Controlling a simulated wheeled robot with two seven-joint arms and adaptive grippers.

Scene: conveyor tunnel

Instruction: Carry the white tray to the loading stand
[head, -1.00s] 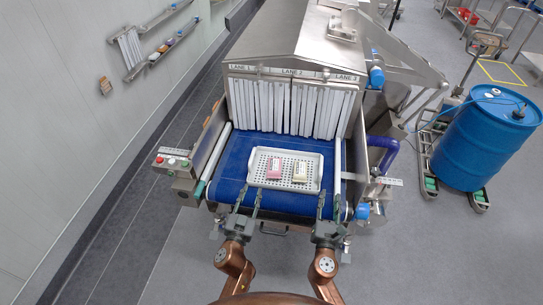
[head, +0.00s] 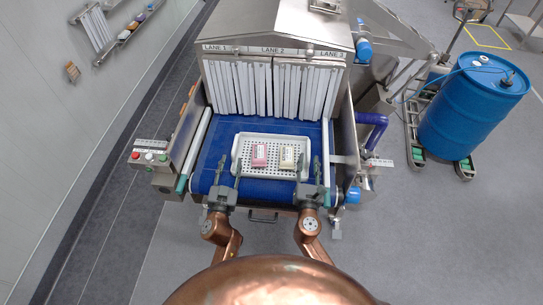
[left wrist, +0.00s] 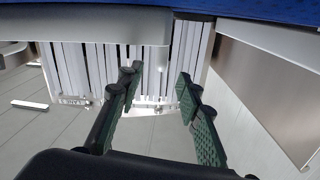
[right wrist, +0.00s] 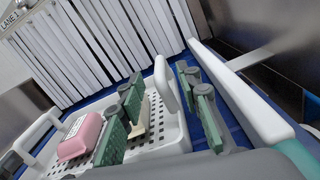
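The white tray (head: 272,136) lies flat on the blue conveyor belt. It is perforated, with raised end handles, and holds a pink block (head: 260,155) and a cream block (head: 287,157). My left gripper (head: 226,160) is open at the tray's left end. My right gripper (head: 308,161) is open at the right end. In the right wrist view its fingers (right wrist: 166,98) stand apart on either side of the tray's right handle (right wrist: 164,82). I cannot pick out a loading stand.
White strip curtains (head: 268,88) hang behind the tray at the tunnel mouth. Metal side walls flank the belt. A button box (head: 152,160) stands at left. A blue drum (head: 474,108) stands at right, with free floor in front of it.

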